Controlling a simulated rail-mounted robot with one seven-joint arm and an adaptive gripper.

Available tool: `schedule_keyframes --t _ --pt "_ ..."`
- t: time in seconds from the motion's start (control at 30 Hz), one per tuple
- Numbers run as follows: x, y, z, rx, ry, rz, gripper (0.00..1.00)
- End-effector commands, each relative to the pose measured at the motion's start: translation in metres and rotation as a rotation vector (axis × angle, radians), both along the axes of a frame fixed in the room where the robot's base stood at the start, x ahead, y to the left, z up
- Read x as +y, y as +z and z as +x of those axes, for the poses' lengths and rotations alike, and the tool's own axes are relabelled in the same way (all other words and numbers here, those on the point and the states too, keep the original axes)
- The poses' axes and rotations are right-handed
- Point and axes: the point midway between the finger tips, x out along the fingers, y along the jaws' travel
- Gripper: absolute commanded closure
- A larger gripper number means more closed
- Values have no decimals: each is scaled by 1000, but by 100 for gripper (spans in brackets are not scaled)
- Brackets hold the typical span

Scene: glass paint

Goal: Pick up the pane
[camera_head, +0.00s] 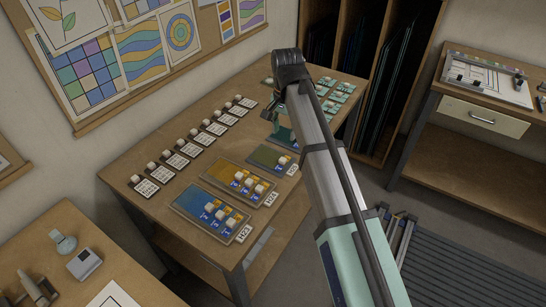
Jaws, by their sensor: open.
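Several flat coloured glass panes lie in a row on the wooden table. A blue pane (192,200) is at the near end, labelled H23. An amber pane (219,174) labelled H24 is behind it, then a green pane (263,157). A dark teal pane (281,137) lies farther back, partly hidden by my arm. Small white-topped blocks stand on or along the right part of the nearer panes. My gripper (277,127) is open above the teal pane, apart from the nearer panes. Its fingers are mostly hidden and small.
A row of white-capped items with cards (178,160) runs along the table's left side. Small teal pieces (341,90) lie at the far right end. A rack of dark sheets (385,85) stands behind. A side bench (470,150) stands right, and another table (60,275) lower left.

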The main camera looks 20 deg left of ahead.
Motion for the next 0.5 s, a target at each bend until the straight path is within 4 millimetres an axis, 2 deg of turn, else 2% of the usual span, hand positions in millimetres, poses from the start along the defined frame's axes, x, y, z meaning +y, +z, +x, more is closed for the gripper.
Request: schedule_keyframes --t 0.3,0.5 --pt "0 -53 -1 1 2 -1 48" --pt "0 -68 0 0 2 0 48"
